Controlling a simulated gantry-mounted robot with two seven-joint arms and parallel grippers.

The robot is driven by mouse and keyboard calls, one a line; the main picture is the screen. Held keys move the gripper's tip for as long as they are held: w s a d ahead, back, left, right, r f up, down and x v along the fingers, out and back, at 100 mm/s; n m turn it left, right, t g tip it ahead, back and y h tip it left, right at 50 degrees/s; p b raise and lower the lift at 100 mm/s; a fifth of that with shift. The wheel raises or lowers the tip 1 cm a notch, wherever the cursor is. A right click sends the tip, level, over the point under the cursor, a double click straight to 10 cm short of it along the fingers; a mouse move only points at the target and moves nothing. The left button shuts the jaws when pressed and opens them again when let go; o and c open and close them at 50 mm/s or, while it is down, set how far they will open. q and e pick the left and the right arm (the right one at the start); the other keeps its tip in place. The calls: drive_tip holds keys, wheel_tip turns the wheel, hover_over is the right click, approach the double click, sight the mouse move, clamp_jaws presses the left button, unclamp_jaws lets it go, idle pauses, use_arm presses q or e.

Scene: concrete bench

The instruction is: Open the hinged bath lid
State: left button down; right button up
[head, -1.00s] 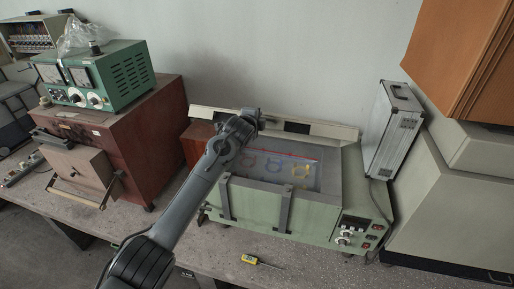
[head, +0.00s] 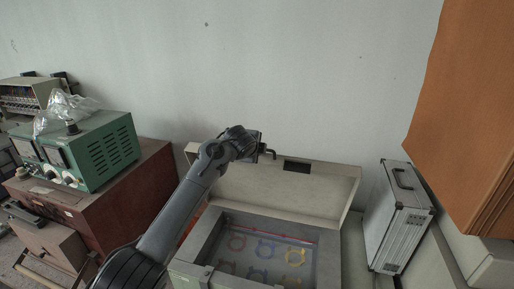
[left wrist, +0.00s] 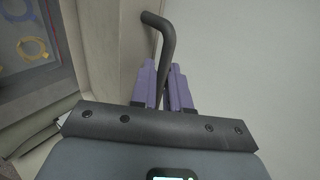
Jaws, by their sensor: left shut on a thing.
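The bath lid (head: 315,192) is a pale beige panel, raised and tilted up at the back of the bath (head: 200,248). The bath's opening is uncovered, with coloured rings (head: 265,247) visible inside. My left gripper (head: 258,147) is at the lid's upper edge, left of a dark rectangular patch (head: 297,167). In the left wrist view, its purple fingers (left wrist: 164,80) are shut on the bent black handle (left wrist: 166,38). The handle's end also shows in the head view (head: 269,153). The right gripper is not in view.
A silver case (head: 398,225) stands right of the bath. A green instrument (head: 95,150) sits on a dark red box (head: 135,195) at the left. An orange cabinet (head: 465,120) overhangs at the right. A plain wall (head: 290,75) stands behind the lid.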

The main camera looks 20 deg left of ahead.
use_arm(q)
drive_tip(key=shift+f, duration=0.55)
drive_tip(key=c, duration=1.3)
unclamp_jaws()
drive_tip(key=shift+s, duration=0.1)
drive_tip(key=shift+w+r+b+v, duration=0.15)
drive_tip(key=shift+b+v, duration=1.05)
drive_tip(key=shift+v, duration=1.6)
drive_tip(key=shift+w+r+b+v, duration=0.15)
drive_tip(key=shift+b+v, duration=1.05)
drive_tip(key=shift+v, duration=1.55)
